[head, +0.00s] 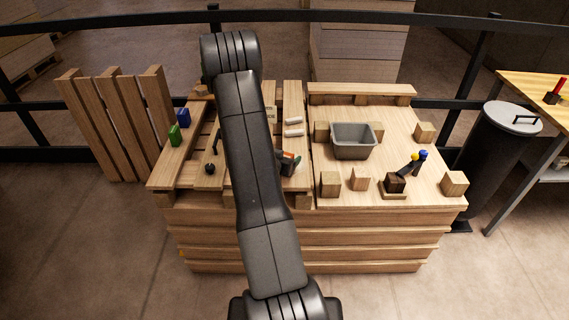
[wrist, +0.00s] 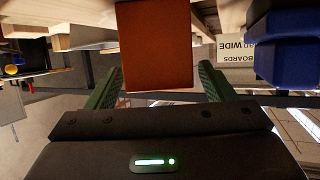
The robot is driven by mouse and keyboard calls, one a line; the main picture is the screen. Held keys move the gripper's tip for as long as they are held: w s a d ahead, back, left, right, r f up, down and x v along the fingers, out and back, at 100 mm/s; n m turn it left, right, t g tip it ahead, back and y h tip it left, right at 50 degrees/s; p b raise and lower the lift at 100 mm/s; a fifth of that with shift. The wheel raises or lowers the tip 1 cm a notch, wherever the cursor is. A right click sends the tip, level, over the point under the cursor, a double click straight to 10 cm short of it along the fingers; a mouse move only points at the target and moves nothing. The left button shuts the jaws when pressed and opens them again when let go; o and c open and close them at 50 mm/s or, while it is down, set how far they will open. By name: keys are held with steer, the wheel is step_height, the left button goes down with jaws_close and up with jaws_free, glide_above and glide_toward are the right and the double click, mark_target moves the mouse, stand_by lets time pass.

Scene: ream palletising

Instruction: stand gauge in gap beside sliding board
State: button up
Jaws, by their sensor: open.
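An orange-red block (head: 288,157), which looks like the gauge, is at the middle of the pallet top. In the wrist view the orange block (wrist: 156,45) is large and lies between the two green fingers. My gripper (wrist: 162,75) is open, with a gap seen at the right finger; contact on the left is unclear. In the head view my arm hides most of the gripper (head: 291,162). Slatted boards (head: 187,155) with gaps form the left half of the pallet; one bears a black knob (head: 210,168). I cannot tell which board slides, and my arm covers part of the gaps.
A grey bin (head: 354,148) and several wooden blocks (head: 330,184) stand on the right half. A lettered sign (wrist: 250,50) shows in the wrist view.

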steer(key=c, duration=1.2)
steer(key=shift+r, duration=0.1)
step_height(320, 180, up, 10)
steer(key=shift+f+p, duration=0.15)
steer(key=shift+p, duration=0.35)
